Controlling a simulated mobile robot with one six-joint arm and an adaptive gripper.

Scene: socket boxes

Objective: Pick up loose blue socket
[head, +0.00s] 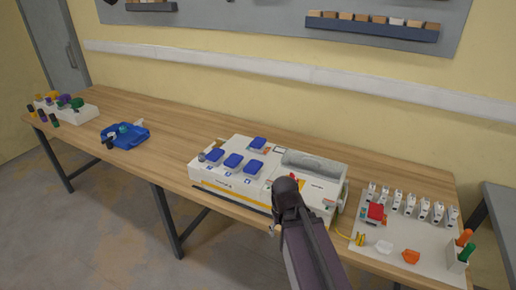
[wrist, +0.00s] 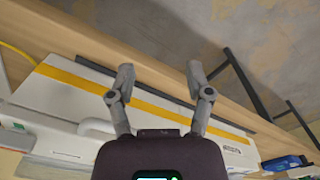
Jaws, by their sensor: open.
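Several blue socket-like pieces sit on the white device in the middle of the table in the head view. Three stand in a front row: a left one (head: 214,155), a middle one (head: 233,160) and a right one (head: 254,167). A separate blue piece (head: 260,144) sits behind them; I cannot tell which is loose. My gripper (wrist: 158,85) is open and empty in the wrist view, its fingers spread over the device's front edge and the table edge. In the head view my arm covers the device's front right, right of the blue pieces. No blue socket is clear between the fingers.
The white device (head: 225,184) has a grey top part at right. A board (head: 345,245) with white switches, a red part (head: 376,212) and loose pieces lies to the right. A blue tray (head: 138,141) and a white rack (head: 80,117) stand left, with bare wood between.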

